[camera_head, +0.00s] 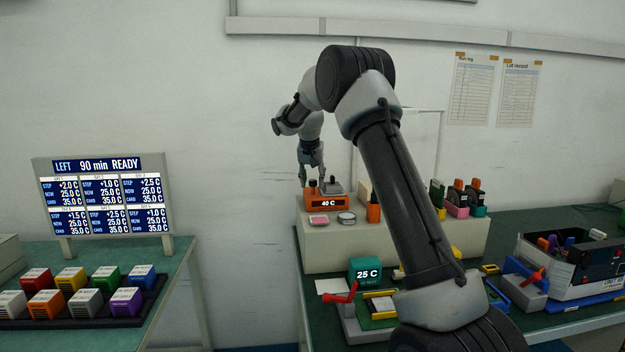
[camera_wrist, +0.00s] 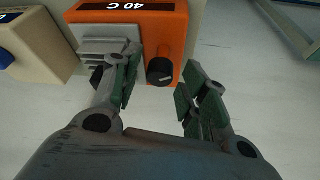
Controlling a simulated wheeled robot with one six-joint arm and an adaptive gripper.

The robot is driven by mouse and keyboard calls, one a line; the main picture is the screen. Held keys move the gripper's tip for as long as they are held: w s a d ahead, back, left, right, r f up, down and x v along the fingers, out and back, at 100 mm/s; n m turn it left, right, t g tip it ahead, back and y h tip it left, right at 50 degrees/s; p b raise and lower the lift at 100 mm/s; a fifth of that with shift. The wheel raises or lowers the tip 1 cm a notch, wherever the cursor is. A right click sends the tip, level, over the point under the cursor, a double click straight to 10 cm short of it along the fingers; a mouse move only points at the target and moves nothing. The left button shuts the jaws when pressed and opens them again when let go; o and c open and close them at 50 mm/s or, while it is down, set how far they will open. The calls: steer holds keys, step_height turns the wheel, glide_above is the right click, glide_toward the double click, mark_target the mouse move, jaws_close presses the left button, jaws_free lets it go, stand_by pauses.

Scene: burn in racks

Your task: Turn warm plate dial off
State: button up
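The warm plate is an orange box labelled "40 C" (camera_head: 325,202) on the raised beige bench, left end. In the wrist view the orange box (camera_wrist: 168,27) fills the top middle. Its black dial (camera_wrist: 160,71) sticks out of the box, with a small light mark on its face. A grey block (camera_wrist: 103,46) sits on the box left of the dial. My gripper (camera_wrist: 161,80) is open, one finger on each side of the dial, with gaps showing. In the head view my gripper (camera_head: 311,179) points down just above the box's left part. The dial's exact setting cannot be read.
A teal "25 C" block (camera_head: 365,270) with a red-handled fixture stands lower on the bench. Small coloured parts stand right of the warm plate. A display board (camera_head: 100,195) and coloured blocks are on the left table. A white bin (camera_head: 565,265) stands far right.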

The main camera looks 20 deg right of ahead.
steer(key=c, duration=0.8)
steer(key=shift+o, duration=0.3)
steer(key=shift+n, duration=0.3)
steer(key=n, duration=0.1)
steer(key=n+y, duration=0.1)
steer(key=n, duration=0.1)
steer(key=n+y, duration=0.1)
steer(key=n, duration=0.1)
steer(key=shift+d+t, duration=0.3)
steer(key=shift+t, duration=0.1)
steer(key=n+y, duration=0.1)
steer(key=n, duration=0.2)
steer(key=n+y, duration=0.1)
steer(key=n, duration=0.2)
steer(key=shift+d+g+y, duration=0.15)
steer(key=shift+g+y, duration=0.15)
steer(key=shift+n, duration=0.4)
steer(key=o, duration=1)
steer(key=shift+o, duration=0.2)
